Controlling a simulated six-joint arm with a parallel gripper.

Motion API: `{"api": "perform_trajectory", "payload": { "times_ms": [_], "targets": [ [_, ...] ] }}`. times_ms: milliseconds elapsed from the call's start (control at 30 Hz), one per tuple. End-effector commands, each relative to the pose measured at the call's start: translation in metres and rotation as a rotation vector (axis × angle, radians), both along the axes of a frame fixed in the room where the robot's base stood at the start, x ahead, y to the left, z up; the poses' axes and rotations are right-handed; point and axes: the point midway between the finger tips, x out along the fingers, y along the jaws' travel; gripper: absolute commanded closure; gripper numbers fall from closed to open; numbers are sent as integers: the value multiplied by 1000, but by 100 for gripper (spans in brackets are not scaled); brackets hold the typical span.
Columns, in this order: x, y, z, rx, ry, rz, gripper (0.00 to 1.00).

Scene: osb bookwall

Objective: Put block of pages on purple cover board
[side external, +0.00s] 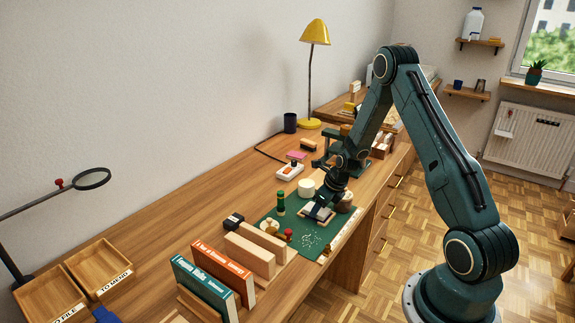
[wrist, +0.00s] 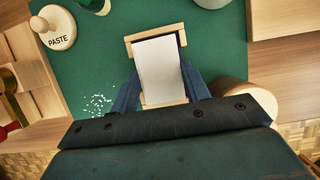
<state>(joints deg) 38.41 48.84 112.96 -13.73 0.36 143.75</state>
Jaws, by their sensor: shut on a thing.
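The white block of pages (wrist: 158,68) lies between the two blue fingers of my gripper (wrist: 160,78) in the wrist view, and the fingers are shut on its long sides. Pale wooden pieces show past its far and near ends. In the side view my gripper (side external: 319,208) is low over the green mat, at the pages and the pale wood. I cannot tell whether the pages touch the wood.
The green mat (wrist: 100,45) has white scraps and a round PASTE lid (wrist: 55,27) on it. A round wooden-sided container (wrist: 245,100) stands close right of my gripper. Wooden blocks (side external: 250,252) and upright books (side external: 215,275) stand nearer the camera. A yellow lamp (side external: 314,35) stands behind.

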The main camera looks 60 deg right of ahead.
Motion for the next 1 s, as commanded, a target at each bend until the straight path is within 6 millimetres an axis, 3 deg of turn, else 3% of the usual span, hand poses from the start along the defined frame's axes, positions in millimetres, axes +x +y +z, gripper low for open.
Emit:
{"api": "perform_trajectory", "payload": {
  "times_ms": [500, 533, 633, 1000],
  "targets": [
    [0, 0, -8, -1, -1, 0, 80],
    [0, 0, -7, -1, -1, 0, 50],
    [0, 0, -7, -1, -1, 0, 32],
    [0, 0, -6, -1, -2, 0, 32]
  ]
}}
